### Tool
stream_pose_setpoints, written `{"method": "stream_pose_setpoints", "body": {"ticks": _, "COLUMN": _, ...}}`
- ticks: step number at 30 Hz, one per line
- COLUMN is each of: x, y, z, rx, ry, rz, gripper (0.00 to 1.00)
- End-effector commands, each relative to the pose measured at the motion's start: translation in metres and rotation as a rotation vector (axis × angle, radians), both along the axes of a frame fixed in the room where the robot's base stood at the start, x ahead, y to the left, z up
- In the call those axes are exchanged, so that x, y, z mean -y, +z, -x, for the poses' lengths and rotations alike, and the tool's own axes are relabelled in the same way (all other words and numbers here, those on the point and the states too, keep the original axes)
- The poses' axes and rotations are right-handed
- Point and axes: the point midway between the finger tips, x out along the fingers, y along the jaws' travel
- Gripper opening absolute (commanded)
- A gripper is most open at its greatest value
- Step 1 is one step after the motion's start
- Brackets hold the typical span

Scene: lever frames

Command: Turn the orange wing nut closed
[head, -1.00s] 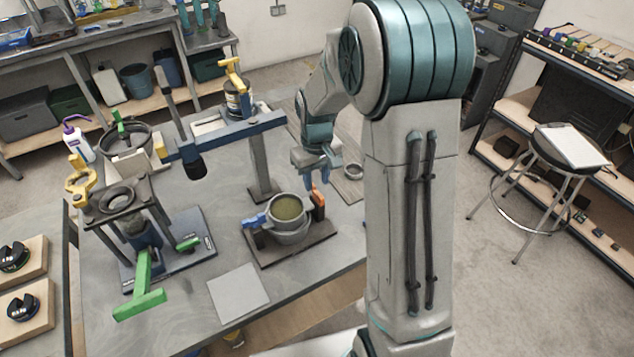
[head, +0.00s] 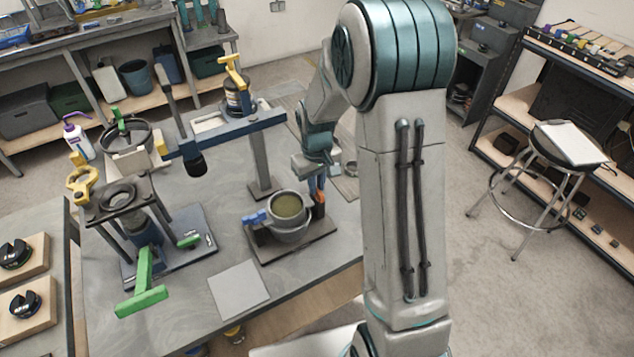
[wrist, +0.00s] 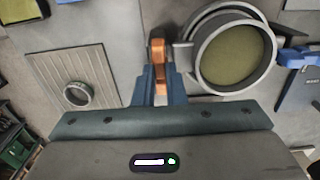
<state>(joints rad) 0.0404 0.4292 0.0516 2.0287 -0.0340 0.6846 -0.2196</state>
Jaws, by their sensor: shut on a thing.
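The orange wing nut (wrist: 158,55) stands at the side of a grey round pot-like fitting (wrist: 203,68) with an olive-coloured face. My gripper (wrist: 157,85) is shut on the wing nut, with its blue fingers on either side of it in the wrist view. In the head view the wing nut (head: 319,207) shows at the right of the fitting (head: 289,232), partly hidden by my gripper (head: 318,192), which reaches it from above. A blue wing nut (head: 255,218) sits on the fitting's left side; it also shows in the wrist view (wrist: 299,57).
A dark base plate (head: 290,248) carries the fitting. A blue press arm on a grey post (head: 262,165) stands behind it. A stand with a green lever (head: 144,275) is at left. A grey plate (head: 238,289) lies in front. A small ring (wrist: 77,94) lies on a ribbed board.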

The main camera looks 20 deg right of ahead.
Motion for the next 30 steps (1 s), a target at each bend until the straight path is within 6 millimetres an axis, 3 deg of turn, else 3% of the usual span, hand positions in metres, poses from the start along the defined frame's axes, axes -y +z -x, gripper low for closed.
{"method": "stream_pose_setpoints", "body": {"ticks": 11, "x": -0.0003, "y": -0.0017, "z": -0.0008, "rx": 0.002, "ry": -0.175, "rz": 0.001, "gripper": 0.00}}
{"method": "stream_pose_setpoints", "body": {"ticks": 30, "x": -0.0004, "y": 0.0001, "z": -0.0009, "rx": 0.004, "ry": -0.773, "rz": -0.001, "gripper": 0.00}}
